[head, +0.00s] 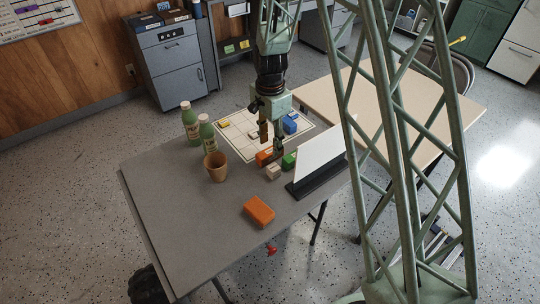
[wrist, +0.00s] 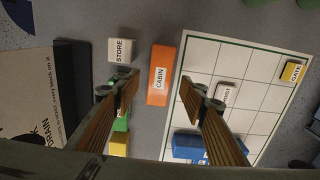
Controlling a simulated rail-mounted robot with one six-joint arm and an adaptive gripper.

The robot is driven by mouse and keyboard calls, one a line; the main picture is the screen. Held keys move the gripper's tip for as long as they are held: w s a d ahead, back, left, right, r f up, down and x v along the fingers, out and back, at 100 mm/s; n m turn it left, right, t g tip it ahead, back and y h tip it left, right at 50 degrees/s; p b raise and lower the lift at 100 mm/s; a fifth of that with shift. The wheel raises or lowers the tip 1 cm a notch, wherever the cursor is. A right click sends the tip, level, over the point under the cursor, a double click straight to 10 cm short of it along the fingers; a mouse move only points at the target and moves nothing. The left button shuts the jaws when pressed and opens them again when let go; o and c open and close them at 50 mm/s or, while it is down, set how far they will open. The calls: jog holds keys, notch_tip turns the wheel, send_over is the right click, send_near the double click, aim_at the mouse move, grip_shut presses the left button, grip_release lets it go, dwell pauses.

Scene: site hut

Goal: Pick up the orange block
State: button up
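An orange block labelled CABIN (wrist: 162,75) lies flat on the grey table, just left of the white grid sheet. In the head view this orange block (head: 263,157) shows partly behind my gripper. My gripper (head: 271,149) points down over it. In the wrist view my gripper (wrist: 158,90) is open, with its two wooden-looking fingers apart on either side of the block's near end. Nothing is held. Whether the fingertips are at the block's height is hard to tell. A larger orange brick-like object (head: 259,210) lies nearer the table's front.
A white STORE block (wrist: 122,50), green block (wrist: 121,122) and yellow block (wrist: 118,143) lie left of CABIN; a blue block (wrist: 187,145) is on the grid sheet (wrist: 262,95). A white upright board (head: 318,160), brown cup (head: 216,167) and two green bottles (head: 207,135) stand nearby.

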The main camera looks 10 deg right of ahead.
aim_at(270, 150)
jog(key=shift+f+b, duration=0.8)
jog(key=shift+f, duration=1.8)
jog(key=c, duration=1)
jog(key=shift+r, duration=0.15)
jog(key=shift+r+p, duration=1.15)
jog(key=shift+r, duration=3.75)
